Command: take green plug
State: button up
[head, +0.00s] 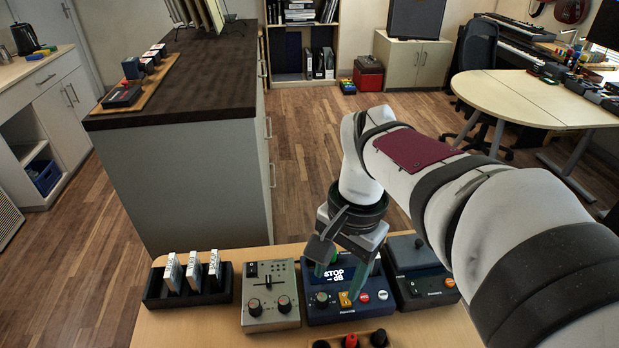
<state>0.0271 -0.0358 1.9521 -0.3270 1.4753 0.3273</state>
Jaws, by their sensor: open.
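My gripper (340,284) points down over the blue device (318,314) with the "STOP – dB" display, on the wooden table. Its fingers look spread apart, one on each side of the display, and they have dark green-teal tips. A small green patch (321,269) shows by the left finger at the device's top edge. I cannot tell whether it is the green plug or part of the finger. No other green plug is clear to see. The gripper hides part of the device's upper face.
A grey mixer box (270,297) and a black rack (221,296) with white cards stand left of the device. A strip with a red knob (351,341) and black knobs lies at the front edge.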

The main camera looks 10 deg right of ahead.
jog(key=w+d+f+m+h, duration=0.1)
jog(key=w+d+f+m, duration=0.15)
jog(key=w, duration=0.75)
jog(key=w+d+f+m, duration=0.1)
jog(key=w+f+m, duration=0.2)
jog(key=w, duration=0.7)
jog(key=f, duration=1.6)
jog(key=shift+w+d+f, duration=0.15)
jog(key=shift+w+d, duration=0.05)
jog(key=shift+d, duration=0.05)
grip_shut()
